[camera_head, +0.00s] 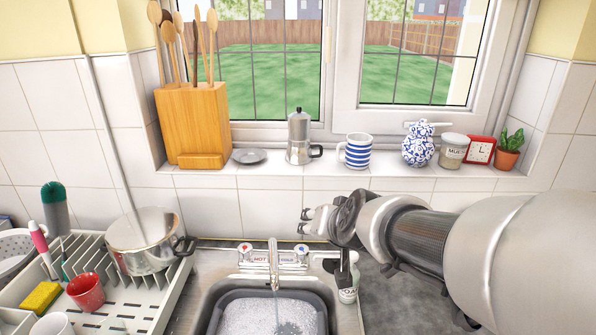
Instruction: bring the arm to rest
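My arm reaches in from the right edge of the head view, over the grey worktop to the right of the sink. My gripper (310,220) is at its left end, in front of the tiled wall below the windowsill. It is above and to the right of the tap (273,262). The gripper is seen from the side and small, so its finger gap is unclear. I see no object hanging from it.
A sink basin (209,320) holds soapy water. A soap bottle (348,290) stands right of the tap, partly hidden. A dish rack (165,309) with a pot (144,240), red cup (86,291) and sponge (41,297) is left. A striped mug (357,151) and moka pot (299,140) line the sill.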

